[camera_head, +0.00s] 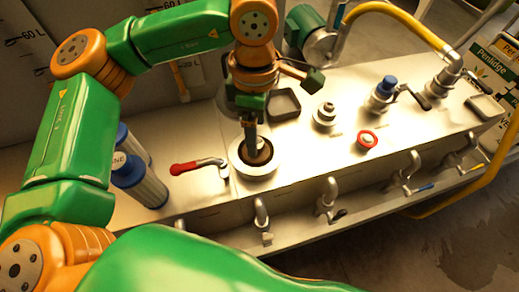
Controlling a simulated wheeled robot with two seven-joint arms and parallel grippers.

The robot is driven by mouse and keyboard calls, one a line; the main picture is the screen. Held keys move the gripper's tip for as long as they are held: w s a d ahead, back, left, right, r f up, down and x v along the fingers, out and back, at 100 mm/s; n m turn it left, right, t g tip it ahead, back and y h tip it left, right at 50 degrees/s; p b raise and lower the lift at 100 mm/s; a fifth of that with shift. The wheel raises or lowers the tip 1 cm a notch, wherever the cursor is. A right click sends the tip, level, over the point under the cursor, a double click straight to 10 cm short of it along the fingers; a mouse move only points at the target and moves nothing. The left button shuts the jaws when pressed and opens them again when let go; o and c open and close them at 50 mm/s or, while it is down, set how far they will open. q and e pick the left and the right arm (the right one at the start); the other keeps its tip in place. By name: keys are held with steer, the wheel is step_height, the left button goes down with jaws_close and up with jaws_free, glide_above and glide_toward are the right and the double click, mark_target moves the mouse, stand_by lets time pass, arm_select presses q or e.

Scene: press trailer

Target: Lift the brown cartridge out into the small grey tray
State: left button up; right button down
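The brown cartridge (265,156) shows as a small brown area inside a round pale housing (241,173) on the metal bench. Most of it is hidden by the housing wall and my gripper. My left gripper (251,150) points down from above, with its fingertips at the mouth of the housing. I cannot tell whether the fingers are closed on the cartridge. The small grey tray (297,115) is on the bench just behind and to the right of the housing. It looks empty. My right gripper is not in view.
White cartridges with blue ends (140,184) stand left of the housing. A red-handled valve (198,166) lies close to its left side. A metal fitting (325,114), a red ring (367,139) and a blue-capped valve (383,93) stand to the right. Several taps line the front edge.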

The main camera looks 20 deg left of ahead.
mark_target(256, 162)
arm_select(q)
steer(key=f, duration=0.2)
steer(key=f+p, duration=0.1)
steer(key=shift+s+a+f, duration=0.1)
steer(key=shift+s+f, duration=0.25)
steer(key=shift+s, duration=0.05)
steer(key=shift+w+f, duration=0.3)
steer(key=shift+w, duration=0.2)
steer(key=shift+s+r, duration=0.15)
steer(key=shift+s, duration=0.1)
steer(key=c, duration=1)
jaws_close()
steer(key=shift+w, duration=0.1)
